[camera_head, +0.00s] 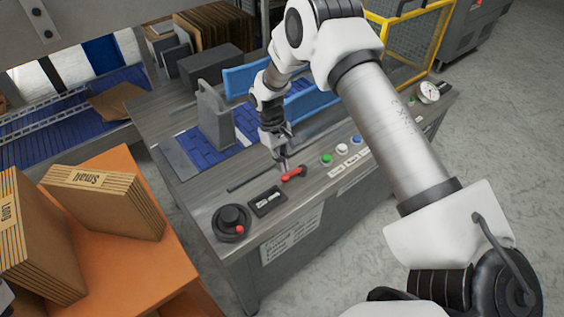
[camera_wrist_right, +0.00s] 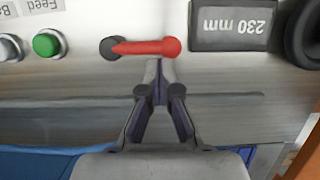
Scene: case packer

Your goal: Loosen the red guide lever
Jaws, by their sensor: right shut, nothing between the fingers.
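The red guide lever (camera_head: 293,173) lies on the grey machine top near its front edge. In the right wrist view the red lever (camera_wrist_right: 145,47) runs sideways, with a dark pivot at its left end and a round red knob at its right end. My right gripper (camera_head: 283,163) points down at the lever. In the right wrist view its fingertips (camera_wrist_right: 158,70) are together, just below the lever's bar, with nothing between them. I cannot tell whether they touch the lever.
A black display reading 230 mm (camera_wrist_right: 232,25) and a black handwheel (camera_head: 231,222) sit left of the lever in the head view. A green button (camera_head: 327,159) and other buttons are to its right. A grey guide plate (camera_head: 215,118) stands behind.

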